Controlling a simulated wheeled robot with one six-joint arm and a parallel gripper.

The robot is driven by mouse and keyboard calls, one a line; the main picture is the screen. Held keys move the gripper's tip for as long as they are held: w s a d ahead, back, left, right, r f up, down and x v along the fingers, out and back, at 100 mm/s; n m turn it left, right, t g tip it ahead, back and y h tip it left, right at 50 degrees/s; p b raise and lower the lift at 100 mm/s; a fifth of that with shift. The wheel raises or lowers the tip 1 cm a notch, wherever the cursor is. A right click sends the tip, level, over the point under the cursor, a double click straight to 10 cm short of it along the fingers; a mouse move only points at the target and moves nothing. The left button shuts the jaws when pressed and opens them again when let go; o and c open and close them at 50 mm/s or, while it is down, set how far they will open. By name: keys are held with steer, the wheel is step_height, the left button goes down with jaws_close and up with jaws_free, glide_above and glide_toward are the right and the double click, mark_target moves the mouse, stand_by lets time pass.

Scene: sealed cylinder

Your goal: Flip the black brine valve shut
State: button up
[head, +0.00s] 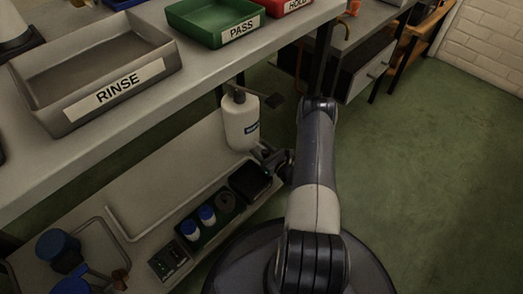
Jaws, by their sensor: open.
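A white cylinder (241,122) with a small blue label stands upright on the lower shelf, under the worktop edge. The label is too small to read. A black paddle-like lever (274,101) sticks out to the right from its dark top; it looks like the black valve handle, but I cannot tell its setting. My gripper (266,155) is low and just right of the cylinder's base, below the lever. It looks apart from the lever. Its jaws are open, small and dark here, and nothing shows between them.
A black tray (250,181) lies under my gripper. A rack with blue-capped bottles (207,214) and a green-dark box (169,261) sit nearer. Blue fittings (58,250) stand lower left. A RINSE tray (92,75) and a green PASS tray (213,20) are on the worktop. Green floor is free at right.

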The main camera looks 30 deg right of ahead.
steer(key=c, duration=1)
steer(key=shift+w+m+t+h+b, duration=0.15)
steer(key=shift+w+m+h+b, duration=0.1)
steer(key=shift+m+h, duration=0.55)
steer(key=shift+w+m+t+h+b, duration=0.15)
steer(key=shift+w+m+h, duration=0.2)
steer(key=shift+h, duration=0.75)
steer(key=o, duration=1)
steer(key=shift+s, duration=0.15)
